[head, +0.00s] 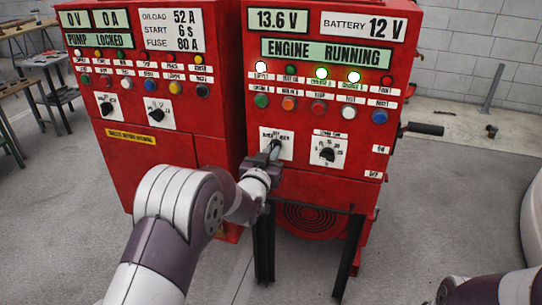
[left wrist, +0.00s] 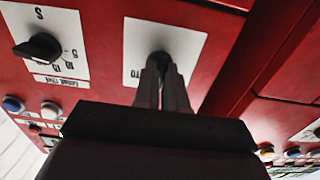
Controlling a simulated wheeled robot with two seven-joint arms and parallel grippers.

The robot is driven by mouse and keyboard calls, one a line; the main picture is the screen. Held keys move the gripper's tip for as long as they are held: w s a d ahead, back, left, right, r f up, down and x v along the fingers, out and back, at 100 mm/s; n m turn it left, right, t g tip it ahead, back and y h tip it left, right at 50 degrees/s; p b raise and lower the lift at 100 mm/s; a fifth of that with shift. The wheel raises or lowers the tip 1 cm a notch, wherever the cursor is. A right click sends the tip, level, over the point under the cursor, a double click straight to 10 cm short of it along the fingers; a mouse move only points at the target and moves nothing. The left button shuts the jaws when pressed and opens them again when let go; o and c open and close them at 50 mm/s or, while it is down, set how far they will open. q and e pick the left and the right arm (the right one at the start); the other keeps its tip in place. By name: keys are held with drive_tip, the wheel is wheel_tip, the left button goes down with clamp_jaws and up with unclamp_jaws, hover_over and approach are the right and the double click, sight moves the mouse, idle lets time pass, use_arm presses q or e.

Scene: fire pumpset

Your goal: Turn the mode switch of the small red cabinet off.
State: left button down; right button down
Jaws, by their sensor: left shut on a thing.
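The red cabinet (head: 330,101) on legs, whose display reads ENGINE RUNNING, stands right of centre in the head view. Its left rotary switch sits on a white plate (head: 282,138), with a second black switch (head: 328,154) to its right. My left gripper (head: 272,150) is at the left switch. In the left wrist view, the fingertips (left wrist: 161,66) are shut on the black knob of that switch (left wrist: 160,57), which they largely cover. Its pointing direction and most of its label are hidden. My right gripper is out of view.
A wider red cabinet (head: 150,60) reading PUMP LOCKED stands directly left. Buttons and lit lamps (head: 321,73) sit above the switches. A dark handle (head: 425,129) sticks out from the right side. Benches (head: 45,62) stand far left; the floor to the right is mostly clear.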

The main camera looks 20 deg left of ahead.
use_arm(q)
drive_tip(key=shift+r, duration=0.2)
drive_tip(key=c, duration=1.2)
unclamp_jaws()
drive_tip(key=shift+f, duration=0.1)
drive_tip(key=s+b, duration=0.1)
drive_tip(key=s, duration=1.1)
drive_tip(key=shift+s+a, duration=0.25)
drive_tip(key=shift+s, duration=0.15)
drive_tip(key=shift+f, duration=0.1)
